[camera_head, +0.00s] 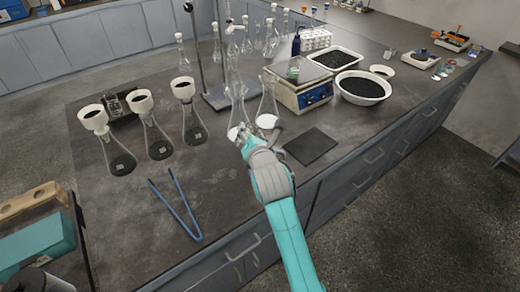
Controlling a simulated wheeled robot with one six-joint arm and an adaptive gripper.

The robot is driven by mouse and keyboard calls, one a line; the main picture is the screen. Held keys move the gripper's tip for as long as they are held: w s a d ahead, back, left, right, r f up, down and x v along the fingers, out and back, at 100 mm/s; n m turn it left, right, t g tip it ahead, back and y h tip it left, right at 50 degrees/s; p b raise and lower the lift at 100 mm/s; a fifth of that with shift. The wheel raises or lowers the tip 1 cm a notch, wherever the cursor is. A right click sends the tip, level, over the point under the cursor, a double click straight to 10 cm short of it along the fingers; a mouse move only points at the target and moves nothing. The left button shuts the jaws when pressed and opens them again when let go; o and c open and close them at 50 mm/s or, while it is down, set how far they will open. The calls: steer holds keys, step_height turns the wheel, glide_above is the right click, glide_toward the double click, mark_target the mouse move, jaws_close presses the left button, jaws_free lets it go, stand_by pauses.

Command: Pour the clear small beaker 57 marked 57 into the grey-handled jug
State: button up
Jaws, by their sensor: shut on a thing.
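My gripper (243,138) is at the end of my teal and grey arm, over the middle of the bench. It is shut on a small pale vessel (235,131), taken to be the small beaker 57. The gripper covers much of it, and no marking can be read. Whether the two vessels touch cannot be told.
Tall glass flasks stand just behind my gripper. Three flasks with white funnels (159,150) stand left, blue tongs (176,208) lie in front.

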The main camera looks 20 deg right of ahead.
mark_target(242, 143)
steer(key=a+n, duration=0.2)
steer(key=a+f+t+h, duration=0.1)
steer(key=shift+s+f+n+b, duration=0.1)
steer(key=shift+s+n+b, duration=0.25)
steer(key=shift+n, duration=0.05)
steer(key=shift+s+a+f+n+t+h+b, duration=0.15)
steer(key=shift+a+f+n+t, duration=0.1)
steer(key=shift+a+f+n, duration=0.3)
steer(key=shift+s+a+f+n+t+h+b, duration=0.1)
steer(key=shift+a+f+n+t, duration=0.25)
steer(key=shift+f+n, duration=0.35)
steer(key=shift+s+a+f+n+t+h+b, duration=0.1)
steer(key=shift+a+f+n+t+h, duration=0.1)
steer(key=shift+a+f+n, duration=0.45)
steer(key=shift+d+f, duration=0.1)
steer(key=shift+d, duration=0.05)
